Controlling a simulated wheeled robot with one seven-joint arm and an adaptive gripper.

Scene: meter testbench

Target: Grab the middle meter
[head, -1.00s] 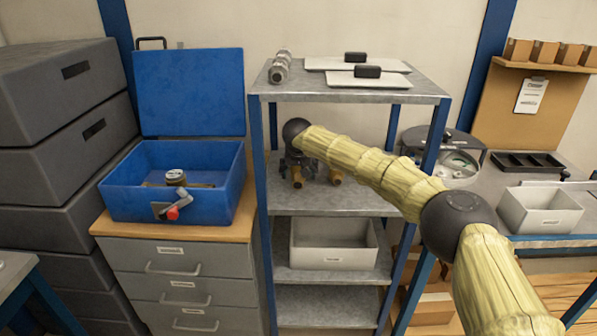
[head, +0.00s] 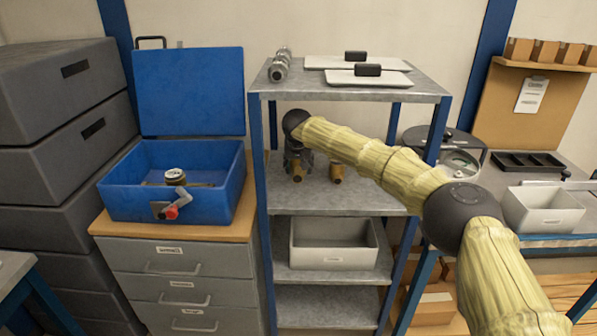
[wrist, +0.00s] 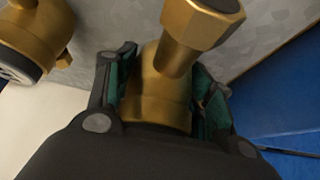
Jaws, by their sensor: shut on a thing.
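My gripper (wrist: 160,95) is shut on a brass meter (wrist: 155,85), with its dark green pads on either side of the body. In the head view the gripper (head: 297,157) and the held brass meter (head: 297,174) are over the shelf's upper middle level. A second brass meter (head: 337,172) stands on that shelf to the right; a brass meter with a pale face also shows at the upper left of the wrist view (wrist: 35,35). I cannot tell whether the held meter clears the shelf. Any further meter behind my gripper is hidden.
The metal rack (head: 318,205) has blue posts on both sides and a top shelf above. An open blue case (head: 130,190) with a round gauge (head: 175,177) stands left. A grey bin (head: 333,258) sits one level below. Bare shelf lies right of the second meter.

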